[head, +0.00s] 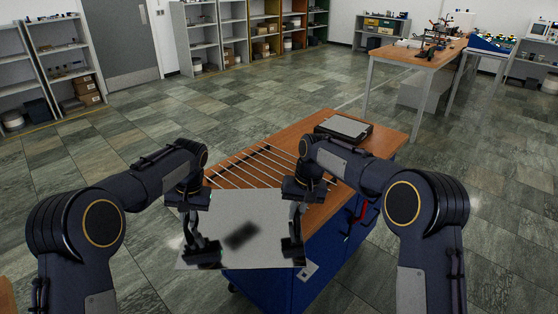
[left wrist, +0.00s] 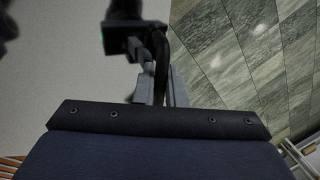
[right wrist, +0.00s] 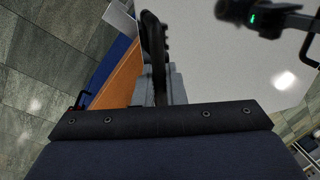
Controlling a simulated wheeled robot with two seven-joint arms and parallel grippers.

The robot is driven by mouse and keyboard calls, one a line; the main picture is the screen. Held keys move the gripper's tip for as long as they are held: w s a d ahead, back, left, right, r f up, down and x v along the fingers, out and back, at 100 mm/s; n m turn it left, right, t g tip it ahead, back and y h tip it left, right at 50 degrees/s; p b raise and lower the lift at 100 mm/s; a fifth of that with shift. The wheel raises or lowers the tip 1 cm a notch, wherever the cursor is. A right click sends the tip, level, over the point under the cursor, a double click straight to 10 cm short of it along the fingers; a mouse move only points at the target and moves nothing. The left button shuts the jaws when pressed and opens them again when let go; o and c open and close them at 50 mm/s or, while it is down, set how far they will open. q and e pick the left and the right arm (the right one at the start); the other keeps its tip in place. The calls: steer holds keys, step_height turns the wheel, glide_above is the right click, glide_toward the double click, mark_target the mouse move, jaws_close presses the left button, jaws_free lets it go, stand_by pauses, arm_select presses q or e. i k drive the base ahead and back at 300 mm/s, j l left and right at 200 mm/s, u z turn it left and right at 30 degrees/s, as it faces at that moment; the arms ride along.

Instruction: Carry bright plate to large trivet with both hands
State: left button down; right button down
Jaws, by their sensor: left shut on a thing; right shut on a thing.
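The bright plate (head: 243,218) is a flat pale grey sheet with a dark blurred patch near its middle. It is held up in front of the near end of the bench, roughly level. My left gripper (head: 203,252) is shut on its left side, and my right gripper (head: 292,250) is shut on its right side. The plate also fills much of the left wrist view (left wrist: 60,60) and the right wrist view (right wrist: 220,70). The large trivet (head: 258,166), a rack of parallel metal bars, lies on the wooden bench top beyond the plate. The plate and my arms hide part of it.
The bench (head: 312,213) has a wooden top and a blue body. A dark device with a light top (head: 343,128) stands at its far end. A longer table (head: 408,58) with equipment stands at the back right. Shelves line the walls; the floor left is clear.

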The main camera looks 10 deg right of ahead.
mark_target(271, 176)
steer(key=i+l, duration=0.25)
steer(key=i, duration=0.2)
steer(key=i+l, duration=0.25)
steer(key=i, duration=0.25)
